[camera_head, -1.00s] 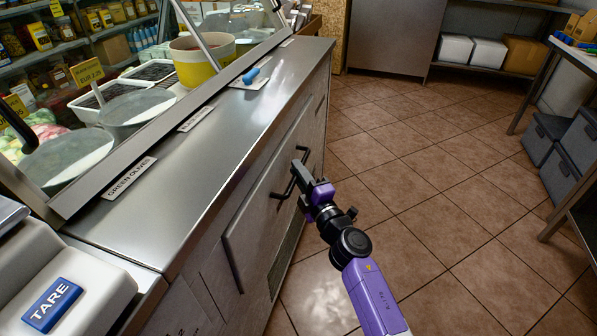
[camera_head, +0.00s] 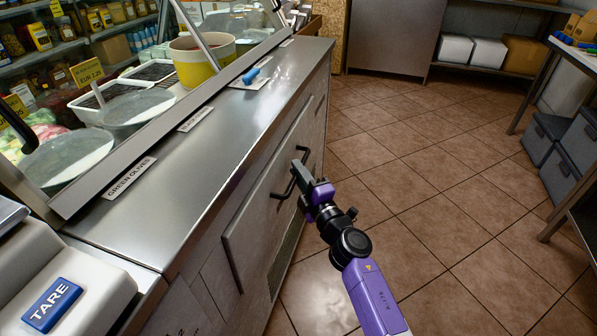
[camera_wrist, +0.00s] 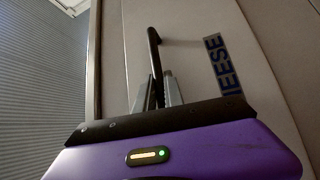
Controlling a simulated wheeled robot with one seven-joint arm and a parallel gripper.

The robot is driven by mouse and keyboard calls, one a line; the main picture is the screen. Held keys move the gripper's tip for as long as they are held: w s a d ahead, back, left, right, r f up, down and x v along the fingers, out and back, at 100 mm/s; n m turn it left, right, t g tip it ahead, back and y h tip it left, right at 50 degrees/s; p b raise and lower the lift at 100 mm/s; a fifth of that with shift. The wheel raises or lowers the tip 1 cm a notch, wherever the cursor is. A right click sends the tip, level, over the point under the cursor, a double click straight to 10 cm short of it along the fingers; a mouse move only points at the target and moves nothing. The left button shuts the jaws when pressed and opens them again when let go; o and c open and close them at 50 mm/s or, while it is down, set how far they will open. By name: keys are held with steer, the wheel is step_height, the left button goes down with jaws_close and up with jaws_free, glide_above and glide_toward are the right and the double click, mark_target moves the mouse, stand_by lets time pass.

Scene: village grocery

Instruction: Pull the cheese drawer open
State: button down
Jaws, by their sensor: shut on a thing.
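The cheese drawer (camera_head: 246,222) is a flat grey front in the side of the steel counter, and it looks flush with the counter. Its black bar handle (camera_head: 282,193) shows in the head view and also in the wrist view (camera_wrist: 153,44). My gripper (camera_head: 299,171) is at the drawer front. In the wrist view its two fingers (camera_wrist: 158,92) are shut around the handle. Part of the handle is hidden behind the fingers and the purple gripper body.
The counter top (camera_head: 190,150) is above the drawer, with a scale (camera_head: 75,290) at the near left. The tiled floor (camera_head: 440,190) in front is clear. Grey bins (camera_head: 556,175) stand at the right.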

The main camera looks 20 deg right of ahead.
steer(key=shift+s, duration=0.1)
steer(key=s+d+p, duration=0.5)
steer(key=s+d, duration=0.2)
steer(key=d, duration=0.3)
steer(key=s+d+p, duration=0.5)
steer(key=s+d, duration=0.3)
steer(key=d, duration=0.3)
steer(key=shift+s+f, duration=0.1)
steer(key=c, duration=1.5)
jaws_free()
steer(key=shift+o, duration=0.2)
steer(key=r+p+v, duration=0.1)
steer(key=v, duration=0.6)
steer(key=shift+s+f, duration=0.45)
steer(key=shift+d, duration=0.1)
